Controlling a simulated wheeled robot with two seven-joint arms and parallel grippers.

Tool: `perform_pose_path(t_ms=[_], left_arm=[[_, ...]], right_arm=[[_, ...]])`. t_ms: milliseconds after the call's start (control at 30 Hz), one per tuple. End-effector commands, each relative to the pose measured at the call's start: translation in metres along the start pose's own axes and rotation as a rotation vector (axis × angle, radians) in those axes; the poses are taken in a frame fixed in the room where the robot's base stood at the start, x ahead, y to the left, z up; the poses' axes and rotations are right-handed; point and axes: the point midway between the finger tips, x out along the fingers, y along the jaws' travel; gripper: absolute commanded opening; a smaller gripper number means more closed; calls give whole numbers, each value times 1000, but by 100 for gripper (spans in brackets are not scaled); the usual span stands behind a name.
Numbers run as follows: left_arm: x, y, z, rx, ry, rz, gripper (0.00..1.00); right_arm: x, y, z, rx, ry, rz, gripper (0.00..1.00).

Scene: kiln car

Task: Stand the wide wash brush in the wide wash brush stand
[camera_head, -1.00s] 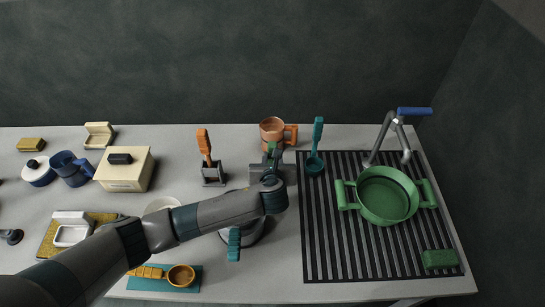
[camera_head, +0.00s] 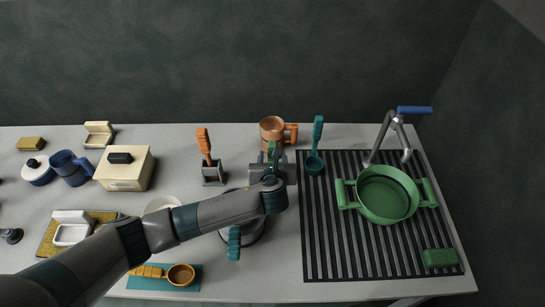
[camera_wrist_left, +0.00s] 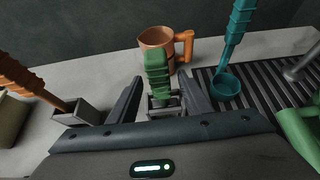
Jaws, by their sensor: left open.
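A green-handled brush (camera_wrist_left: 157,72), which I take for the wide wash brush, stands roughly upright in a small grey stand (camera_wrist_left: 172,97). In the head view its green handle (camera_head: 272,150) shows just beyond my left gripper (camera_head: 271,166). In the wrist view the left gripper (camera_wrist_left: 160,98) is open, with one dark finger on each side of the brush and stand and gaps beside the handle. The brush's lower end is hidden in the stand. My right gripper is not in view.
An orange mug (camera_head: 272,131) stands close behind the brush. An orange-handled tool (camera_head: 204,145) stands in a grey holder (camera_head: 212,175) to the left.

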Motion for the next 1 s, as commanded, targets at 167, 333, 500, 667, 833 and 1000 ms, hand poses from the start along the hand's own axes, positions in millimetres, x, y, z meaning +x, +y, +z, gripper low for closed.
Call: perform_pose_path(t_ms=[167, 333, 500, 667, 833, 1000], left_arm=[[0, 0, 0, 0, 0, 0, 45], [-2, 0, 0, 0, 0, 0, 45], [-6, 0, 1, 0, 0, 0, 45], [-12, 0, 1, 0, 0, -1, 45], [-17, 0, 1, 0, 0, -1, 45], [-23, 0, 1, 1, 0, 0, 45]], right_arm=[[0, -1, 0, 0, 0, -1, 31], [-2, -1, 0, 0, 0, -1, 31], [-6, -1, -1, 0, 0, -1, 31], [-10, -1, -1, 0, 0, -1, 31], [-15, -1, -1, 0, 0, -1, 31], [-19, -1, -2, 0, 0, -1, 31]])
